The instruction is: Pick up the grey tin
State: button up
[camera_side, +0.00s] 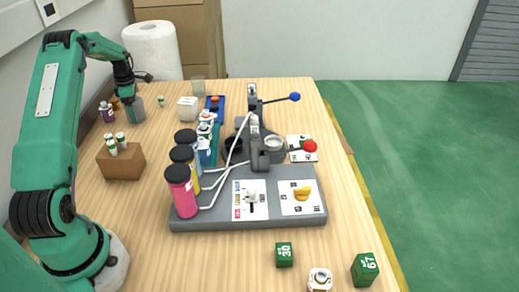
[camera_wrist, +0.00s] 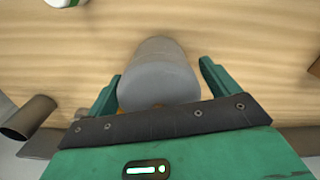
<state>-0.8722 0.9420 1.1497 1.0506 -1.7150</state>
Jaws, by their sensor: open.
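The grey tin (camera_wrist: 158,66) is a plain cylinder standing between my two green fingers in the wrist view. In the side view the grey tin (camera_side: 136,111) stands on the table at the back left, just below my gripper (camera_side: 133,84). My gripper (camera_wrist: 160,78) is open, with one finger on each side of the tin. A gap shows between the tin and the right finger; the left finger is very close to it, and I cannot tell whether they touch. The tin's lower part in the wrist view is hidden behind my gripper's dark edge.
Purple (camera_side: 107,112) and brown (camera_side: 115,103) bottles stand left of the tin. A brown block (camera_side: 121,163) with small vials is in front. A white box (camera_side: 187,108) and the grey dispensing station (camera_side: 290,220) are to the right. A paper roll (camera_side: 153,50) stands behind.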

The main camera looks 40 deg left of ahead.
jog(key=c, duration=1.3)
jog(key=shift+r, duration=0.1)
jog(key=shift+c, duration=0.2)
jog(key=shift+r, duration=0.35)
grip_shut()
jog(key=shift+r, duration=0.4)
jog(key=r, duration=0.3)
jog(key=shift+w+d, duration=0.15)
jog(key=shift+d, duration=0.15)
jog(key=w+d+r, duration=0.3)
jog(key=d+r, duration=0.3)
jog(key=d, duration=0.4)
jog(key=shift+w+d+r, duration=0.2)
jog(key=shift+w+r, duration=0.05)
